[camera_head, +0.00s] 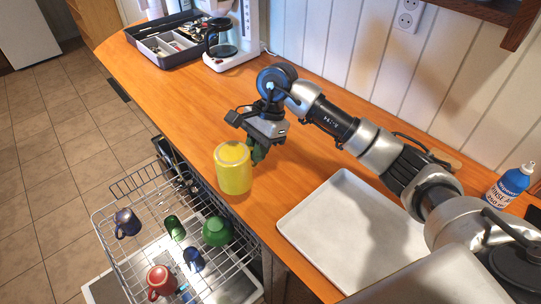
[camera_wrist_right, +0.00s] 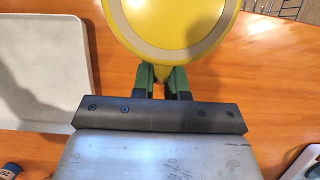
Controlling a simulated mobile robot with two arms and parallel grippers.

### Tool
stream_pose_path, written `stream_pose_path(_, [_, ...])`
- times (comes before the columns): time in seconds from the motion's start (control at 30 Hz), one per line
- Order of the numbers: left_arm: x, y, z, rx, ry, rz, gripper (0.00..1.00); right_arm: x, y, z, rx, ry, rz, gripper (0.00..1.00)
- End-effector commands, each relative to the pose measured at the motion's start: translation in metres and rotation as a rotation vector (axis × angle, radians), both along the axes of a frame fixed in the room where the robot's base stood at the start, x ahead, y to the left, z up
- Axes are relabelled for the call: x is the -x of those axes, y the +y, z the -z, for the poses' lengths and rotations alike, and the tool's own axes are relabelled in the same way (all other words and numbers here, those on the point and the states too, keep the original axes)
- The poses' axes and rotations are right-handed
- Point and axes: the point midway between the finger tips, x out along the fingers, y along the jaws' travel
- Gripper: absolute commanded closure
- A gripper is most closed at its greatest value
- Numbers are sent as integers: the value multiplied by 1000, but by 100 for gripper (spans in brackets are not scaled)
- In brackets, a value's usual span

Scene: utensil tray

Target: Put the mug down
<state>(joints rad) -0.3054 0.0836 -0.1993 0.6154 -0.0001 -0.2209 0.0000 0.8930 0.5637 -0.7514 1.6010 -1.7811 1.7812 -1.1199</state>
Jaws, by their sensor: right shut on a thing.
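A yellow mug (camera_head: 233,172) is near the front edge of the wooden counter in the head view. Its upper face looks closed with a pale ring, so it seems to be upside down. My right gripper (camera_head: 258,150) is shut on it from the back right side. In the right wrist view, the green fingertips (camera_wrist_right: 163,84) are close together against the mug (camera_wrist_right: 172,15), and the part they grip is mostly hidden. Whether the mug touches the counter cannot be told. My left gripper is not in view.
A pale tray (camera_head: 345,228) lies on the counter to the right. A coffee maker (camera_head: 228,50) and utensil tray (camera_head: 150,45) stand at the back left. The open dishwasher rack (camera_head: 112,250) with several cups is below the edge. Counter around the mug is clear.

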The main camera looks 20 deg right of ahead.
Motion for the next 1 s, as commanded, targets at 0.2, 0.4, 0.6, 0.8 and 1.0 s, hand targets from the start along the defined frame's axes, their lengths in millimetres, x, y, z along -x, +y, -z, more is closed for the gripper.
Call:
stream_pose_path(0.2, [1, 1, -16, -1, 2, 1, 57, -17, -40, 23, 0, 3, 3, 100])
stream_pose_path(0.4, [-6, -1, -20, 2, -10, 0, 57, -22, -51, 34, 0, -1, -1, 100])
stream_pose_path(0.6, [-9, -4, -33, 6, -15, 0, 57, -21, -51, 56, -2, 4, -1, 100])
stream_pose_path(0.8, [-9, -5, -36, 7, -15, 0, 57, -23, -51, 73, 0, -3, -1, 100])
stream_pose_path(1.0, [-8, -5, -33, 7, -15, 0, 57, -22, -51, 75, 0, -2, -2, 100])
